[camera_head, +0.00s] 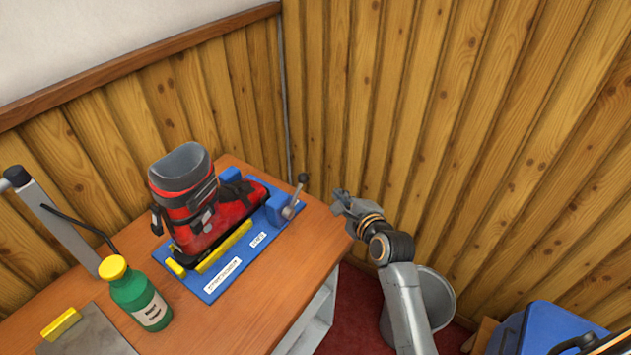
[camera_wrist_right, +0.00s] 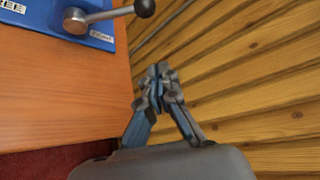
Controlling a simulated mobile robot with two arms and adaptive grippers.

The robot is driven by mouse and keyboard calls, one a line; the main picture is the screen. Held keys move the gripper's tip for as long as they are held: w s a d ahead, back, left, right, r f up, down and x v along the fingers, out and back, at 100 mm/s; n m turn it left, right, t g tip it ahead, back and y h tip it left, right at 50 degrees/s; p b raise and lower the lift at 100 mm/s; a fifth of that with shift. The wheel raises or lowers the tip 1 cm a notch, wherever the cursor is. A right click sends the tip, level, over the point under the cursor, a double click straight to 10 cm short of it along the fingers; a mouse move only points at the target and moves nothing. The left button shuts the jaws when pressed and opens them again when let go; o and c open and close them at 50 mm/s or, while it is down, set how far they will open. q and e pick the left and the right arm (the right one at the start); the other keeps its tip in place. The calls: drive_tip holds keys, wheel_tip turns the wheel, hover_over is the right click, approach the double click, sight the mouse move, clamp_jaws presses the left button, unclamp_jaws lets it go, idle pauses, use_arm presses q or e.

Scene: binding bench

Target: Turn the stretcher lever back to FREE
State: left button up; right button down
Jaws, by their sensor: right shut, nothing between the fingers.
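The stretcher lever (camera_head: 295,198) is a grey arm with a dark ball knob, on the right end of a blue base (camera_head: 224,274) on the bench. In the head view it points up and slightly right. In the right wrist view the lever (camera_wrist_right: 112,13) is at the top, its knob pointing right. Labels on the base show there, one partly cut off, ending in "EE". A red and black ski boot (camera_head: 207,215) sits on the base. My right gripper (camera_head: 338,200) is shut and empty, right of the lever and apart from it; it also shows in the wrist view (camera_wrist_right: 158,72). My left gripper is not in view.
A green bottle with a yellow cap (camera_head: 140,298) stands on the bench (camera_head: 190,331) at front left. A grey plate with a yellow block (camera_head: 61,324) lies beside it. Wood-panelled walls (camera_head: 440,120) close the back and right. A blue bin (camera_head: 548,336) is at lower right.

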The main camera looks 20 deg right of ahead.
sight(297, 194)
drive_tip(key=d+p+x, duration=0.1)
drive_tip(key=x, duration=0.9)
drive_tip(key=a, duration=0.1)
drive_tip(key=s+a+r+p, duration=0.1)
drive_tip(key=a, duration=0.1)
drive_tip(key=a+r+p, duration=0.1)
drive_tip(key=shift+s+a, duration=0.15)
drive_tip(key=shift+s, duration=0.2)
drive_tip(key=shift+w, duration=0.1)
